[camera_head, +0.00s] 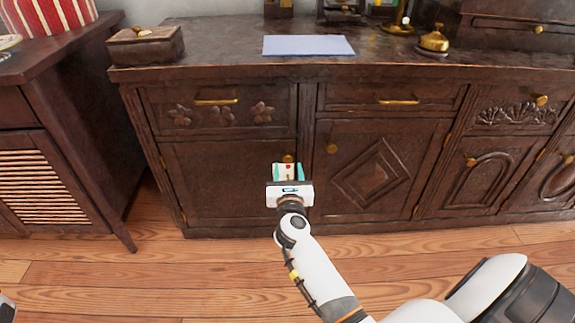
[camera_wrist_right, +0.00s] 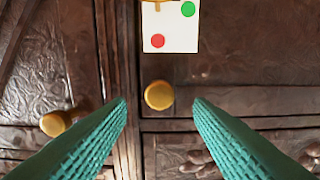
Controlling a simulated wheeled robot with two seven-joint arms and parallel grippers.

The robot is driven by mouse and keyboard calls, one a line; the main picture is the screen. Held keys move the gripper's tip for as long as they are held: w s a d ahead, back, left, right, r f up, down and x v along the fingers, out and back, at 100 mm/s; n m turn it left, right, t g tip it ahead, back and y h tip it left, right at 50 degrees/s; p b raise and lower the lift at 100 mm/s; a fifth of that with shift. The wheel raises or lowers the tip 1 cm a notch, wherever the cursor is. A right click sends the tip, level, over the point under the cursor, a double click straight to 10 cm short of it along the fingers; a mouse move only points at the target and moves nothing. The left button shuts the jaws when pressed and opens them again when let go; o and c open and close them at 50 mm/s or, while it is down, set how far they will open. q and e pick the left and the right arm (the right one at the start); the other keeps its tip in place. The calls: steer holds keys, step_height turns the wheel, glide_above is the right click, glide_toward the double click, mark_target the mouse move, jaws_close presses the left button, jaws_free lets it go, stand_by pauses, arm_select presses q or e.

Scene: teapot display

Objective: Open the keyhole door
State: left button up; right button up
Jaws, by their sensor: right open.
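A plain panelled door (camera_head: 220,180) in the dark wooden cabinet is closed, with a round gold knob (camera_head: 288,158) near its upper right corner. A white card (camera_wrist_right: 170,28) with a red and a green dot shows on the same door, by a gold piece cut off at the frame edge. I cannot make out a keyhole. My right gripper (camera_head: 287,168) is open in front of this door. In the right wrist view, which looks upside down, the knob (camera_wrist_right: 159,95) lies between the teal fingertips, apart from both.
The neighbouring door (camera_head: 370,178) has a diamond carving and its own knob (camera_head: 331,148). Drawers with gold handles (camera_head: 215,101) sit above. A side cabinet (camera_head: 45,130) stands at the left. The wooden floor (camera_head: 150,270) in front is open.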

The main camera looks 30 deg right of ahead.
mark_target(288, 160)
steer(key=shift+b+x, duration=0.45)
steer(key=shift+x, duration=1.6)
steer(key=shift+c, duration=0.6)
jaws_close()
